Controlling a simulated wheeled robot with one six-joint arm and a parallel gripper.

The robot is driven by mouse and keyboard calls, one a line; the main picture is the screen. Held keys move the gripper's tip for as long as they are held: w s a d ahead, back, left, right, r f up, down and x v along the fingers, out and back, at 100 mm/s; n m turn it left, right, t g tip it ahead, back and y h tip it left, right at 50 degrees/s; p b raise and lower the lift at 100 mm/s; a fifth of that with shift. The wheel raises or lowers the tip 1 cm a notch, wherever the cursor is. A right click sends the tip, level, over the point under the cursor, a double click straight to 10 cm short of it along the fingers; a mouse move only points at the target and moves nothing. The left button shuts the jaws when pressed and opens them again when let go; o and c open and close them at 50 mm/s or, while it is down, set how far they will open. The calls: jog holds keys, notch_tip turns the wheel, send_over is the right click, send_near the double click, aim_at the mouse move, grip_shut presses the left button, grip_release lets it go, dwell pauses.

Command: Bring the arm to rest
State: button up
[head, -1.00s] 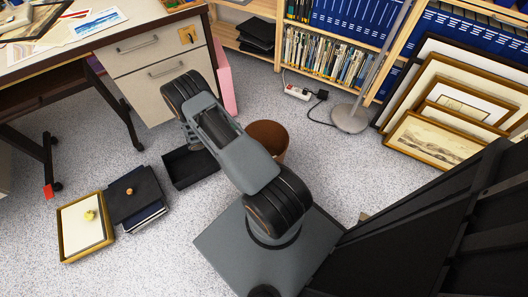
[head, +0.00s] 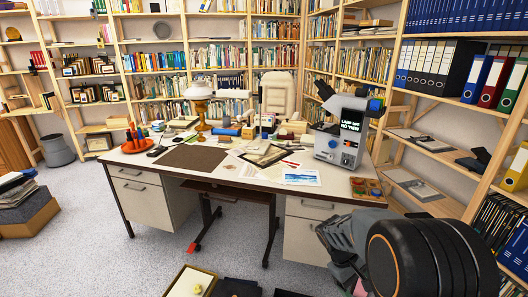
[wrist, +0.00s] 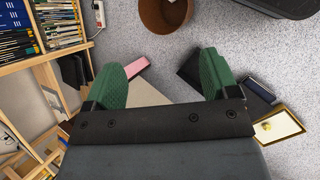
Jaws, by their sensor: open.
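My gripper (wrist: 160,68) shows in the wrist view with its two green fingers spread wide. Nothing is between them; floor shows in the gap. It hangs above the carpet, pointing down. In the head view my arm (head: 415,255) fills the lower right corner, folded near the camera in front of the desk's right end. The gripper itself cannot be made out there.
A brown bin (wrist: 165,12), a pink panel (wrist: 137,66), a black tray (wrist: 192,72) and a gilt frame (wrist: 280,128) with a yellow object stand around below. A wooden shelf (wrist: 50,62) is at left. The desk (head: 250,178) holds a microscope (head: 342,130).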

jog(key=s+a+r+m+t+y+p, duration=0.1)
jog(key=s+a+r+t+p, duration=0.1)
jog(key=r, duration=0.6)
jog(key=s+a+r+m+t+y+p, duration=0.2)
jog(key=s+a+r+p, duration=0.1)
jog(key=r, duration=0.5)
jog(key=s+a+r+m+t+y+p, duration=0.1)
jog(key=s+a+r+t+y+p, duration=0.1)
jog(key=r+p, duration=0.4)
jog(key=shift+s+a+r, duration=0.6)
jog(key=shift+a+r, duration=0.35)
jog(key=shift+s+a+r+m+t+y, duration=0.25)
jog(key=shift+r+m+t+y, duration=0.05)
jog(key=shift+r+m, duration=0.1)
jog(key=shift+c, duration=0.4)
